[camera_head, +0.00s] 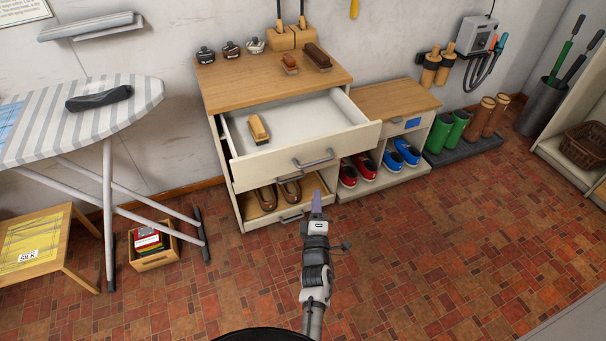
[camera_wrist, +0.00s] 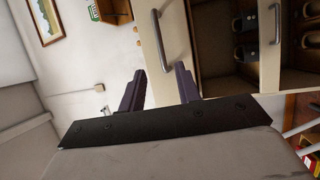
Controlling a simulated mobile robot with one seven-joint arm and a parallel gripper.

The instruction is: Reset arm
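My gripper (camera_head: 317,201) is in front of the shoe cabinet, near the lower right of its open drawer. In the wrist view my gripper (camera_wrist: 160,88) shows two dark purple fingers apart, with nothing between them. The cabinet's upper drawer (camera_head: 300,134) is pulled out, and a brush (camera_head: 258,130) with a wooden back lies inside it. The drawer handle (camera_head: 314,160) is a grey bar above and behind my fingertips. It also shows in the wrist view (camera_wrist: 161,40), beyond the fingers and apart from them.
A lower drawer (camera_head: 285,212) holding brown shoes is also partly out. A low shelf (camera_head: 400,100) with red and blue shoes stands to the right. An ironing board (camera_head: 85,120), a small crate (camera_head: 153,250) and a yellow-topped stool (camera_head: 35,240) stand left. The tiled floor at right is clear.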

